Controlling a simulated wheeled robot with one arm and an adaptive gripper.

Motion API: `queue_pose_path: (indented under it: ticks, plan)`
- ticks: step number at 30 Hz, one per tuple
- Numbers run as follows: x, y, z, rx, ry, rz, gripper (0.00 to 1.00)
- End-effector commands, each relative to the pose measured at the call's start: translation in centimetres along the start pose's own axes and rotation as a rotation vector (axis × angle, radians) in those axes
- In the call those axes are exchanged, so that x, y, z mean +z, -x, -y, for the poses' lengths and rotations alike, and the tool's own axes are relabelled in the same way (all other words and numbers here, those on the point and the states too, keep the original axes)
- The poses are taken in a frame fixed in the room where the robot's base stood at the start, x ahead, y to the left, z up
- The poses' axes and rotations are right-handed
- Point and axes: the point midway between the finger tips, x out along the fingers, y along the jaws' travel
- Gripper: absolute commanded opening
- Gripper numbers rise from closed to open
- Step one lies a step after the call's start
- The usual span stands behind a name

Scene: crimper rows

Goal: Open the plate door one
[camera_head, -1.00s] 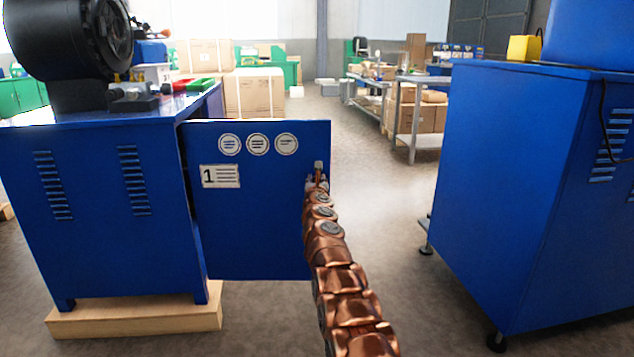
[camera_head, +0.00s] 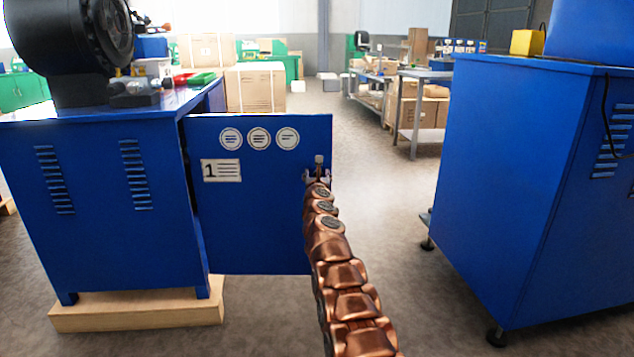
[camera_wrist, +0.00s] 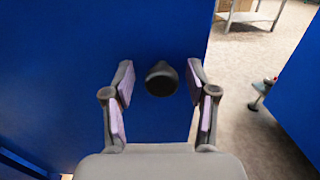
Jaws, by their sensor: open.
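The blue plate door (camera_head: 250,215) marked with a 1 stands swung out from the left blue cabinet (camera_head: 95,235). Three round labels and the number plate show on its face. A dark round knob (camera_wrist: 161,78) sits near the door's free edge in the wrist view, and its top shows in the head view (camera_head: 319,160). My gripper (camera_wrist: 159,95) is open, with its lilac-padded fingers to either side of the knob and apart from it. In the head view my gripper (camera_head: 318,177) is in front of the door's right edge.
A second blue cabinet (camera_head: 520,190) stands to the right, with free floor (camera_head: 395,215) between it and the door. A wooden base (camera_head: 140,312) lies under the left cabinet. Cartons (camera_head: 255,90) and a grey workbench (camera_head: 415,115) stand further back.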

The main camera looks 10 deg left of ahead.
Motion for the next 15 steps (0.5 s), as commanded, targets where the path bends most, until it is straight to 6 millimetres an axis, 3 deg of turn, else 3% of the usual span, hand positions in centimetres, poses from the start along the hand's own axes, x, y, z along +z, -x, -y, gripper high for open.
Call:
queue_pose_path:
  ticks: [15]
  plan:
    - [0.1,1.7,-0.1,-0.001,0.000,0.001,0.57]
